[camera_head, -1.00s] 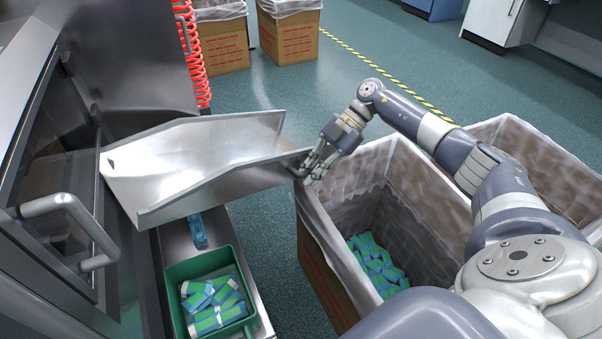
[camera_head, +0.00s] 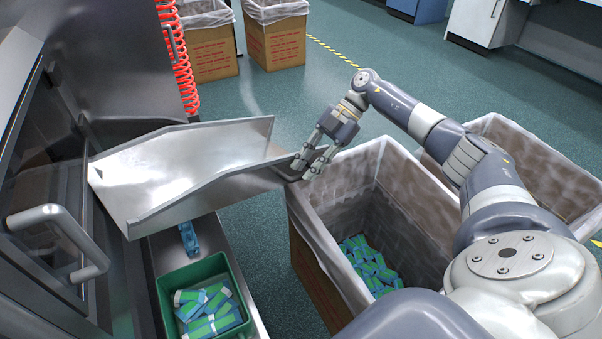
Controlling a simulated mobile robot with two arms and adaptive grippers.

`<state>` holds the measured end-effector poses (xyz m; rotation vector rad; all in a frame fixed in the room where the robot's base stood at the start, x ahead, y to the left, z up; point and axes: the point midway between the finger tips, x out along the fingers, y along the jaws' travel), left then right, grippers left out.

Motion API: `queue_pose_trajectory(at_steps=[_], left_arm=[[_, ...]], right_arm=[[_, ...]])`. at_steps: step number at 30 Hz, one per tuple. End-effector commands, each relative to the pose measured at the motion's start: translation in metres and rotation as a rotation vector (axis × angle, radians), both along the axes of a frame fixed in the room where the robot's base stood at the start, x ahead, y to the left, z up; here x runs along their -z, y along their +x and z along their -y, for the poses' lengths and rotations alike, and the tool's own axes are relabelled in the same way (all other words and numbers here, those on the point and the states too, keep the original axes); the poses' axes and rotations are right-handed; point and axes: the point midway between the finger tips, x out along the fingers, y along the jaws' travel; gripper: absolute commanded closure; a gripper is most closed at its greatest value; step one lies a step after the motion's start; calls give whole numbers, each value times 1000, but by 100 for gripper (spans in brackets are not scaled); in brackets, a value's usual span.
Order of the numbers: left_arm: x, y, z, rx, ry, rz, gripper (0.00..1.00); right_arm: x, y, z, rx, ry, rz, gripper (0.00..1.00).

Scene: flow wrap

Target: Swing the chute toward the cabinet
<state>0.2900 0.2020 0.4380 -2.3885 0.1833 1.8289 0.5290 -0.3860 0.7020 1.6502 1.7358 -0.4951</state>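The chute (camera_head: 165,167) is a bare metal trough with raised sides. It sticks out to the right from the cabinet (camera_head: 50,170) on the left, and its right end reaches near the front bin. A small dark handle (camera_head: 284,172) is at this end. My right gripper (camera_head: 304,170) is at the handle, its fingers pointing down and left with a gap between them. It looks open; whether the fingertips touch the handle is hard to see. My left gripper is not in view.
Below the chute, a green crate (camera_head: 163,302) of wrapped bars sits on a metal ledge, with a blue wrapped piece (camera_head: 188,238) behind it. A lined bin (camera_head: 312,222) holding bars stands at right. The cabinet door has a grey handle (camera_head: 72,235). Floor behind the chute is clear.

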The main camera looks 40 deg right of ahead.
Motion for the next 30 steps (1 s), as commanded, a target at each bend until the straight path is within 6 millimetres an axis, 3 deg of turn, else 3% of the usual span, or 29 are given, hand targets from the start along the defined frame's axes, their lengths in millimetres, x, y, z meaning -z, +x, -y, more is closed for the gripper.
queue_pose_trajectory(at_steps=[3, 12, 30], left_arm=[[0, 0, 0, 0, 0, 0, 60], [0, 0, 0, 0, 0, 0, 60], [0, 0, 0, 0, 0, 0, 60]], right_arm=[[-24, 2, 22, 11, 0, 14, 79], [-57, -1, 56, 6, 2, 8, 79], [-62, -3, 63, 2, 1, 5, 79]])
